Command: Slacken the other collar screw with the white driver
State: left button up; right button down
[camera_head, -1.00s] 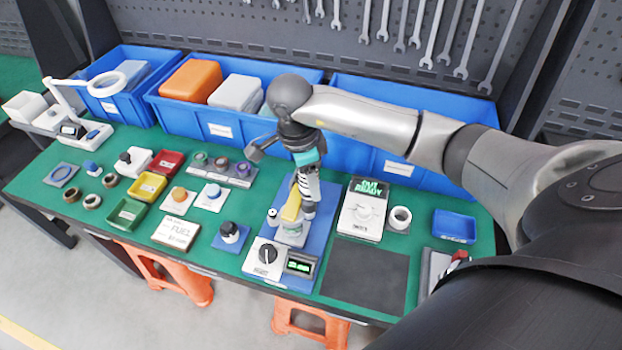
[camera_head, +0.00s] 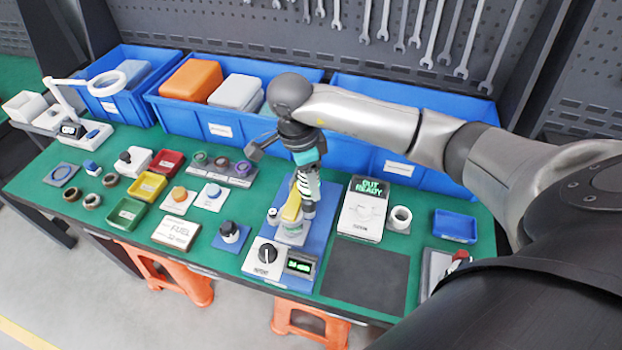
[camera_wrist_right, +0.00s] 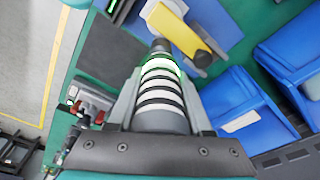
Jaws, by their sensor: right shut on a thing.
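My right gripper (camera_head: 308,190) is shut on the white driver (camera_wrist_right: 160,95), which has white and black bands. The driver points down at the right side of the test fixture (camera_head: 291,232), a pale round body with a yellow bar (camera_head: 292,207) on a blue plate (camera_head: 321,215). In the right wrist view the driver's dark end (camera_wrist_right: 160,45) lies close beside the fixture's pale rings (camera_wrist_right: 165,14) and the yellow bar (camera_wrist_right: 180,30). The collar screws are too small or hidden to tell, and so is any contact with the tip. My left gripper is not in view.
A dial box (camera_head: 265,257) and a small lit display (camera_head: 300,266) stand in front of the fixture. A white device reading "OUT READY" (camera_head: 363,212) stands right of it. Blue bins (camera_head: 410,172) line the back. A dark mat (camera_head: 366,276) lies clear at the front right.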

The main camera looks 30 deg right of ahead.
jog(key=shift+s, duration=0.1)
jog(key=shift+r+p, duration=2.45)
jog(key=shift+r, duration=1.15)
jog(key=shift+f, duration=0.1)
